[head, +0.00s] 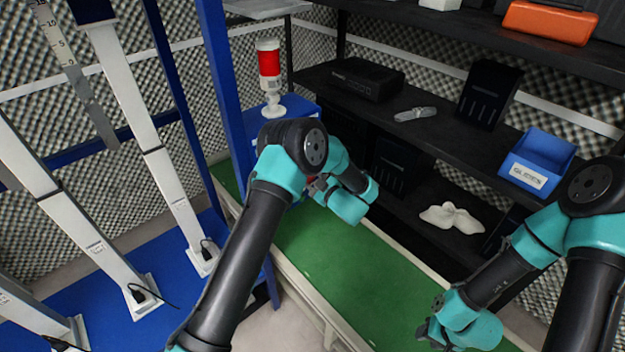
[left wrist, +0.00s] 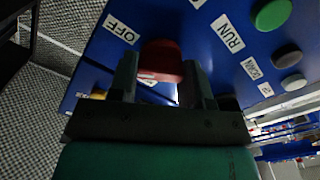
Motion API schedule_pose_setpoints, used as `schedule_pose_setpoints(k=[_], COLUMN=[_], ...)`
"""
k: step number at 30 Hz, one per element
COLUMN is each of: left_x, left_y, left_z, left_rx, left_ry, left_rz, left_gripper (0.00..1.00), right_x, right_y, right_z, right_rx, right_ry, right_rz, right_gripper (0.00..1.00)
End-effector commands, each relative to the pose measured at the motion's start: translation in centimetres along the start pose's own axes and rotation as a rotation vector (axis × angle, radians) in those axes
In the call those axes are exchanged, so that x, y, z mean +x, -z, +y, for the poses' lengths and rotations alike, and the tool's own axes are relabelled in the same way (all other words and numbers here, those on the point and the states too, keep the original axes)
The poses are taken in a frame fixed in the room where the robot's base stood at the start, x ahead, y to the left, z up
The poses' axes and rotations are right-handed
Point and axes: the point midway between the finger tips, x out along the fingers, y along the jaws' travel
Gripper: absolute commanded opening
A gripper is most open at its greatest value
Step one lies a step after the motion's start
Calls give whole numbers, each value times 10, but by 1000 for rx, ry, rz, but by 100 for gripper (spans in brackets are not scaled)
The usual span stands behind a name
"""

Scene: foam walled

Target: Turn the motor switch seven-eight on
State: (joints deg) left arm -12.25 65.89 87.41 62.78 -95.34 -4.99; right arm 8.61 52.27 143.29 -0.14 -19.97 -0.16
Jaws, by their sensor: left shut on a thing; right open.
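A red switch knob (left wrist: 161,60) on a blue panel (left wrist: 190,25) shows in the left wrist view, between an OFF label (left wrist: 122,30) and a RUN label (left wrist: 228,34). My left gripper (left wrist: 160,85) is shut on this red knob, one finger on each side. The fingers hide part of the knob, and I cannot read its exact angle. In the head view my left arm hides most of the blue switch box (head: 308,107). My right gripper (head: 432,335) is open and empty at the lower right, over the front of the green belt.
A red and white signal lamp (head: 269,65) stands on the box. Black shelves at the right hold a blue bin (head: 538,160) and an orange case (head: 550,22). The middle of the green belt (head: 335,255) is clear.

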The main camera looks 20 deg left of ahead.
Motion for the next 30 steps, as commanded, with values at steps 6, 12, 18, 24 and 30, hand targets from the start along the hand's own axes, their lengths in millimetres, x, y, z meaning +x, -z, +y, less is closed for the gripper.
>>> schedule_pose_setpoints(k=[6, 12, 18, 24, 30], left_x=[-1, -1, -1, -1, -1], left_y=[0, -1, -1, -2, -2], left_z=[-1, -2, -2, -3, -3], left_rx=[-205, -394, -584, -767, -915], left_ry=[1, 1, 1, 1, 1], left_rz=[-1, -1, -1, -1, -1], left_gripper=[21, 21, 21, 21, 21], right_x=[0, 0, 0, 0, 0], right_y=[0, 0, 0, 0, 0], right_z=[0, 0, 0, 0, 0], right_rx=[0, 0, 0, 0, 0], right_ry=[0, 0, 0, 0, 0], right_rz=[0, 0, 0, 0, 0], right_gripper=[43, 43, 43, 43, 43])
